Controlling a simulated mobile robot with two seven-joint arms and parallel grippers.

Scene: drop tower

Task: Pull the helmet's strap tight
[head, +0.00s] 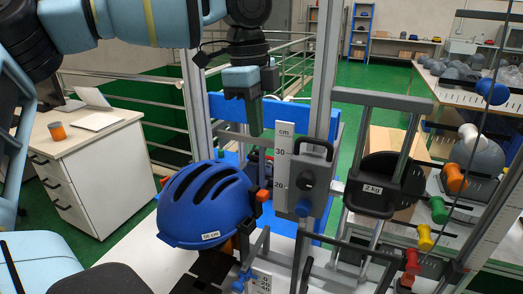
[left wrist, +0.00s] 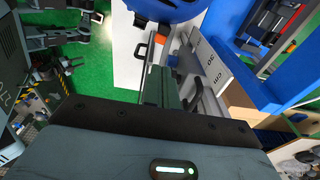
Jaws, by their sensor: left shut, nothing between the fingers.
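The blue helmet (head: 205,208) with dark vent slots sits low in the drop tower, left of the upright rail. Its blue shell also shows at the top edge of the left wrist view (left wrist: 165,10). I cannot make out the strap clearly; small orange-red parts (head: 262,195) show at the helmet's right edge. My left gripper (head: 255,130) points down, above and to the right of the helmet, in front of the rail and apart from the helmet. Its fingers (left wrist: 160,85) are together and empty. My right gripper is in neither view.
A height scale plate (head: 284,150) marked in cm stands just right of my left gripper. A black 2 kg weight (head: 376,190) hangs in a frame farther right, near coloured knobs. A white drawer cabinet (head: 85,165) stands at left.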

